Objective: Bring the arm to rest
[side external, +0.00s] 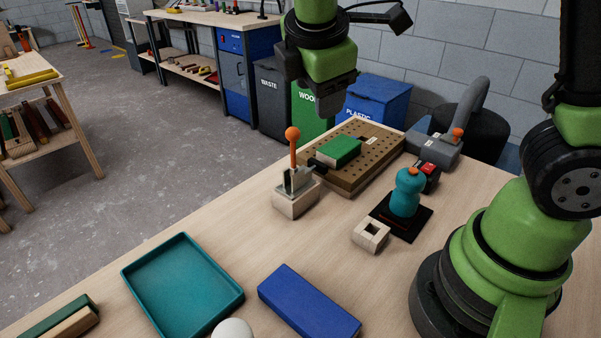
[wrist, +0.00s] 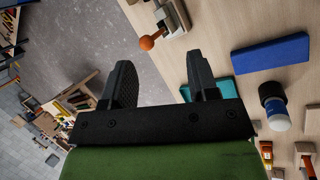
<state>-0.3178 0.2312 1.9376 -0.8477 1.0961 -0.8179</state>
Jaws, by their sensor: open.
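My gripper (side external: 325,98) hangs above the far part of the bench, over the drilled board, and touches nothing that I can see. In the wrist view its two dark fingers (wrist: 162,70) stand apart with nothing between them. A green batten (side external: 338,151) lies on the drilled wooden board (side external: 375,170). Beside it is a toggle clamp (side external: 295,198) with an orange knob, which also shows in the wrist view (wrist: 147,43). A teal tray (side external: 183,290) sits nearer the front; one finger partly covers it in the wrist view (wrist: 219,91).
A blue slab (side external: 308,305), a pale block with a square hole (side external: 371,235), a teal-handled tool (side external: 405,193) and a grey machine (side external: 440,148) stand on the bench. Battens (side external: 60,318) lie at lower left. Bare bench separates the tray and clamp. Bins (side external: 378,100) stand behind.

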